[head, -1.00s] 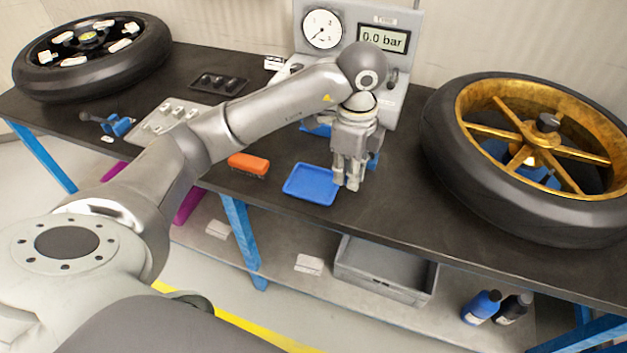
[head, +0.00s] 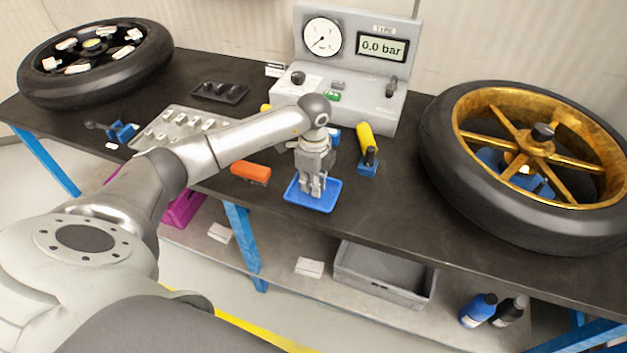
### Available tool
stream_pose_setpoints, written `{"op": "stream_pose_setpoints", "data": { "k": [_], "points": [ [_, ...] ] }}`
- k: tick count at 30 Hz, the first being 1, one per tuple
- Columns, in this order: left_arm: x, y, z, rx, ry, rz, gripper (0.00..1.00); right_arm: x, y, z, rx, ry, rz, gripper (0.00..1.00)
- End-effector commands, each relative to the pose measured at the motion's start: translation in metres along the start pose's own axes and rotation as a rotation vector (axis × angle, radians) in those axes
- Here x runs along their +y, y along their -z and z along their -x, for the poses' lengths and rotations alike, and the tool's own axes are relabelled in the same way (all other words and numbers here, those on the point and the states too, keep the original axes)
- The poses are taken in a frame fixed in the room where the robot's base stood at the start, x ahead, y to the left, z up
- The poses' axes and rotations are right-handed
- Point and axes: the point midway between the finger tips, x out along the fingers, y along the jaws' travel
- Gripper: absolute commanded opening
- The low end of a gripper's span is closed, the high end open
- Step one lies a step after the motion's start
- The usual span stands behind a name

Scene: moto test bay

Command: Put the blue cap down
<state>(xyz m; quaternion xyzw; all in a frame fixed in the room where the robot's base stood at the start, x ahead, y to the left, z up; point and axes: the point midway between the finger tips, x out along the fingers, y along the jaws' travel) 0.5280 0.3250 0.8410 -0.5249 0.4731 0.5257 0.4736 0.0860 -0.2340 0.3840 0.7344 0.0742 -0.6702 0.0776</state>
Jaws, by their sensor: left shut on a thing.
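My left gripper (head: 313,193) points down over the blue tray (head: 329,198) near the front edge of the workbench. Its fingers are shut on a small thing. I take it for the blue cap, but it is hidden between the fingertips and cannot be made out against the blue tray. The fingertips overlap the tray in the picture; whether they touch its floor cannot be told. My right gripper is not in view.
An orange brush-like block (head: 250,172) lies left of the tray. A yellow-handled tool (head: 366,143) stands behind right. The gauge box (head: 350,75) is at the back. A gold-spoked wheel (head: 535,165) fills the right; bench between tray and wheel is clear.

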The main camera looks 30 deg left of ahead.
Motion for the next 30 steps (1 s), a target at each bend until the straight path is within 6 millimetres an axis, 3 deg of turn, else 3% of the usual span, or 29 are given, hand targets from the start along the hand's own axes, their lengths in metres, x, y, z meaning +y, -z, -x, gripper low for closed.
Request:
{"op": "stream_pose_setpoints", "data": {
  "k": [12, 13, 17, 30],
  "points": [
    [0.000, 0.000, -0.007, 0.000, 0.000, 0.000, 0.05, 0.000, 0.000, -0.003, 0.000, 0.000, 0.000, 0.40],
    [0.000, 0.000, -0.006, 0.000, 0.001, 0.000, 0.16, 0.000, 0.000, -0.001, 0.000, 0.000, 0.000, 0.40],
    [0.000, 0.000, -0.005, 0.000, 0.001, 0.000, 0.33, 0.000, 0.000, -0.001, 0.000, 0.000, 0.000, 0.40],
    [-0.001, 0.001, 0.004, 0.002, 0.004, -0.001, 0.34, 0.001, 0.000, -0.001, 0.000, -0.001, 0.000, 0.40]
  ]
}}
